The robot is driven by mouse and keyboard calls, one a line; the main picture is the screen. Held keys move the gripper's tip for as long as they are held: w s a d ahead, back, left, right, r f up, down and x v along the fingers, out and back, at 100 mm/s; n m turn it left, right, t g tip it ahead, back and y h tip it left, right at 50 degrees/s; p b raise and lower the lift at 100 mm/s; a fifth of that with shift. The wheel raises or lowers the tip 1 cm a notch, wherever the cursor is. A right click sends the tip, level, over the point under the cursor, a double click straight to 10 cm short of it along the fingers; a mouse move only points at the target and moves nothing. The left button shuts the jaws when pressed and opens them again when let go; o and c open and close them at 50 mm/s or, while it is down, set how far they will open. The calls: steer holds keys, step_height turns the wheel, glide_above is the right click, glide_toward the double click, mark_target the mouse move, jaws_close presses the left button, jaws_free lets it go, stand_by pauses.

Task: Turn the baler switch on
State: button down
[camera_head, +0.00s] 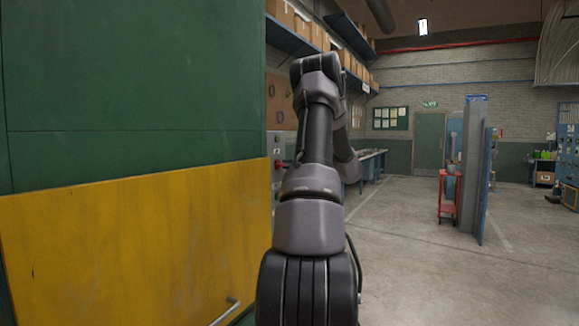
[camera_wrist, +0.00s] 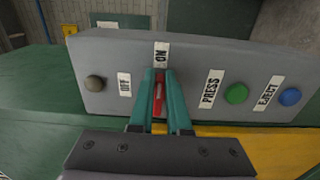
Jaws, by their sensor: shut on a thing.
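The grey baler control panel (camera_wrist: 205,65) fills the middle of the wrist view. Its red switch lever (camera_wrist: 158,92) sits between the two teal fingers of my gripper (camera_wrist: 159,76), which are closed around it. The ON label (camera_wrist: 161,55) is just beyond the fingertips, in line with the lever. The OFF label (camera_wrist: 125,84) is left of the fingers. The lever's base is partly hidden by the fingers. In the head view the panel (camera_head: 277,150) shows as a narrow strip on the baler's side; my arm hides the gripper.
The panel also has a dark round knob (camera_wrist: 95,83), a green button (camera_wrist: 236,93) and a blue button (camera_wrist: 289,97). The green and yellow baler (camera_head: 130,230) stands close on the left. Open concrete floor (camera_head: 430,270) lies to the right, with a red cart (camera_head: 448,195) beyond.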

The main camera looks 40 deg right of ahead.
steer(key=shift+f, duration=0.2)
steer(key=c, duration=0.9)
jaws_free()
steer(key=shift+r, duration=0.1)
steer(key=v, duration=1)
steer(key=shift+s+d, duration=0.1)
steer(key=shift+s, duration=0.3)
